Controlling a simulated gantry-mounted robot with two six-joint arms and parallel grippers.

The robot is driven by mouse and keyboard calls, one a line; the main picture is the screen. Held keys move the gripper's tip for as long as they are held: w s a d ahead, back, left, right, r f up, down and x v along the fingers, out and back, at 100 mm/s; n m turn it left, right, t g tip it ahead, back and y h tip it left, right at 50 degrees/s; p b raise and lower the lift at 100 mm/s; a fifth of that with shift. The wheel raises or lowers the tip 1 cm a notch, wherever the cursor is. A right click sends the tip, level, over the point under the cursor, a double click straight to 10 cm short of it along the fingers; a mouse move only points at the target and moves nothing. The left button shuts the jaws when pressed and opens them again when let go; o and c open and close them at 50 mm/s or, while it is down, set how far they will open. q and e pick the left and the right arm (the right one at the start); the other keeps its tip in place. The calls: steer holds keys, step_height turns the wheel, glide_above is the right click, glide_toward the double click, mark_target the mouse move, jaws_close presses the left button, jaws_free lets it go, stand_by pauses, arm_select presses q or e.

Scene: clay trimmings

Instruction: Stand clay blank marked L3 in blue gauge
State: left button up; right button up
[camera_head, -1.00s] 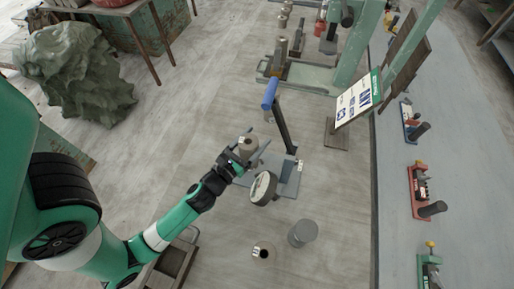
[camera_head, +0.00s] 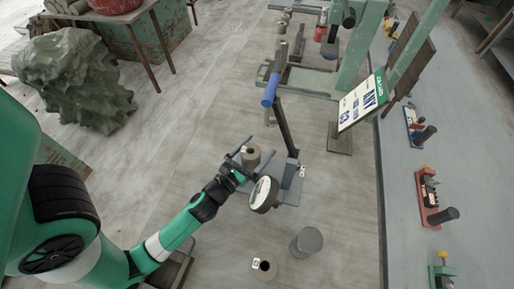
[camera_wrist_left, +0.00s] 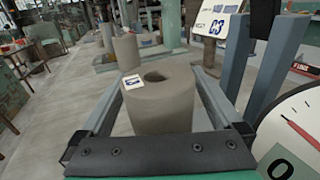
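A grey-brown clay blank (camera_head: 251,154) with a hole in its top stands upright at the gauge with the blue handle (camera_head: 270,90). In the left wrist view the blank (camera_wrist_left: 160,103) has a small white label with an unreadable blue mark. The gauge has a grey-blue base plate (camera_head: 288,195), a dark post and a round white dial (camera_head: 264,193). My left gripper (camera_head: 259,147) is open, with one finger on each side of the blank and gaps beside it. The blank's underside is hidden. My right gripper is not in view.
Another labelled, holed blank (camera_head: 264,268) and a plain grey cylinder (camera_head: 306,240) stand on the floor in front. A signboard (camera_head: 362,102) and a green frame (camera_head: 362,55) stand behind right. Small coloured fixtures (camera_head: 431,190) line the right bench.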

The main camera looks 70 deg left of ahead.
mark_target(245, 164)
arm_select(q)
steer(key=shift+r, duration=0.2)
steer(key=shift+s+d+f, duration=0.2)
steer(key=shift+s, duration=0.05)
steer(key=b+v, duration=0.5)
steer(key=v, duration=0.4)
steer(key=shift+s+d+f, duration=0.2)
steer(key=shift+s+d, duration=0.05)
steer(key=shift+d, duration=0.1)
steer(key=shift+s+d, duration=0.15)
steer(key=shift+s, duration=0.2)
steer(key=shift+s+d+r, duration=0.15)
steer(key=shift+s+r, duration=0.15)
steer(key=shift+s, duration=0.15)
steer(key=shift+r, duration=0.1)
